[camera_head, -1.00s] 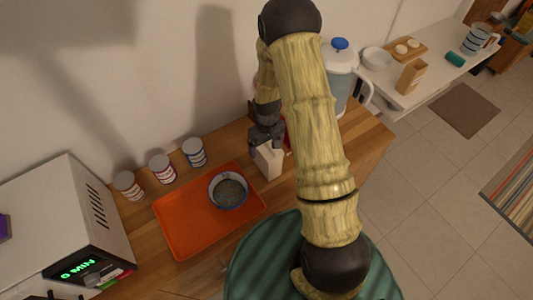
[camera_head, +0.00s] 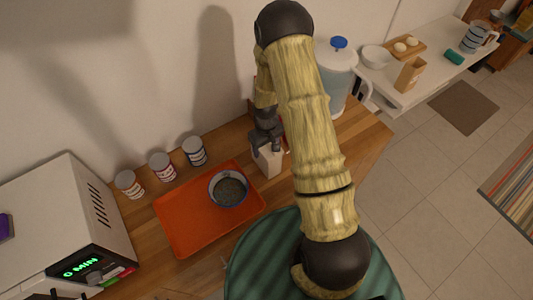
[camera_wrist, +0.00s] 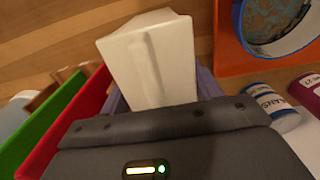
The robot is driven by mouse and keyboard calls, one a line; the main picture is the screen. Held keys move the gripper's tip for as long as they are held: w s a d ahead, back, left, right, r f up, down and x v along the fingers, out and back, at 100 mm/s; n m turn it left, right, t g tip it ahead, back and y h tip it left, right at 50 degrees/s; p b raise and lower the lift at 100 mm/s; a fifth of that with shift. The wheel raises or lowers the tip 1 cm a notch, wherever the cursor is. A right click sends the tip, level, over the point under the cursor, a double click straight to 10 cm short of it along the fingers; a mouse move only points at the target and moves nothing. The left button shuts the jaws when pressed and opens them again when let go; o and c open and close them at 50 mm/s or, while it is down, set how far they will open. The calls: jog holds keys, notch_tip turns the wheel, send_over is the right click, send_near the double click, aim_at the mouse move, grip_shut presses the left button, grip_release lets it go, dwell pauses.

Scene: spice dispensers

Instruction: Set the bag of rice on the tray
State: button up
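A small white bag (camera_head: 267,163), which I take for the bag of rice, stands on the wooden counter just right of the orange tray. It also shows in the wrist view (camera_wrist: 155,60), creased, jutting out past the dark gripper body. My gripper (camera_head: 267,145) is at the top of the bag, pointing down, with dark fingers on either side of it. I cannot tell whether they press on it; the fingertips are hidden in the wrist view. The orange tray (camera_head: 185,235) lies flat, with a blue-rimmed bowl (camera_head: 229,188) on its right part.
Several labelled tins, including one (camera_head: 194,152), stand behind the tray. Red (camera_wrist: 85,105) and green (camera_wrist: 45,130) upright items are close beside the bag in the wrist view. A clear pitcher (camera_head: 337,80) stands farther right. The tray's left part is bare.

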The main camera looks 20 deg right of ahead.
jog(key=c, duration=1)
jog(key=shift+w+r, duration=0.1)
jog(key=shift+r+b, duration=1.45)
jog(key=shift+r, duration=3.5)
